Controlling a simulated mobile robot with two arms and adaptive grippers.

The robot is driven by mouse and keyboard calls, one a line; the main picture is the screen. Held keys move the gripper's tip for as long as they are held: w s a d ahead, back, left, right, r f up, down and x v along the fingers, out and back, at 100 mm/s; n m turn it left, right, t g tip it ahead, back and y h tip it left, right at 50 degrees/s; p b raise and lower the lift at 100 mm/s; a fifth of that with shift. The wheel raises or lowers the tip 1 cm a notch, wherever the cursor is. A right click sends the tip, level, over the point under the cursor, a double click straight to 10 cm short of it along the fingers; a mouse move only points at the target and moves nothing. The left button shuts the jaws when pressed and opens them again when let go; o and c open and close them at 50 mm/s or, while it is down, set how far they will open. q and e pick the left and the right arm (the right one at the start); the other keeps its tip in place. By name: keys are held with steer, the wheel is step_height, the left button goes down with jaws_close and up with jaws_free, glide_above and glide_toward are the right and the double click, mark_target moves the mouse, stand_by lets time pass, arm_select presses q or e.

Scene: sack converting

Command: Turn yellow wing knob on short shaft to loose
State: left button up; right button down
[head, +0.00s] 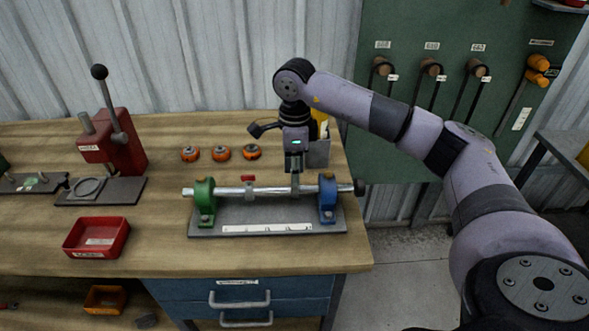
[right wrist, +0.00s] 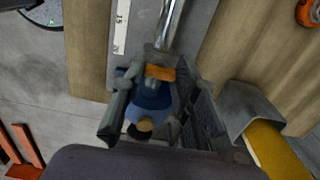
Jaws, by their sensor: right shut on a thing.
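A metal shaft (head: 228,191) lies across a green support (head: 204,200) and a blue support (head: 327,199) on a grey base plate. My right gripper (head: 295,188) reaches down from above onto the shaft, just left of the blue support. In the right wrist view, a yellow-orange piece, apparently the wing knob (right wrist: 160,73), sits between the two fingertips of this gripper (right wrist: 157,78), which is shut on it. The shaft (right wrist: 168,28) runs beyond it, and the blue support (right wrist: 151,96) shows between the fingers. The fingers hide the knob in the head view. My left gripper is not in view.
Several orange-and-black round knobs (head: 221,153) lie behind the shaft. A grey bin (head: 319,153) stands close behind the gripper. A red tray (head: 97,237) and a red lever press (head: 113,145) are at left. The bench front is clear.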

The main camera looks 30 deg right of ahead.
steer(key=c, duration=1.2)
jaws_free()
steer(key=shift+c, duration=0.2)
step_height(320, 180, up, 12)
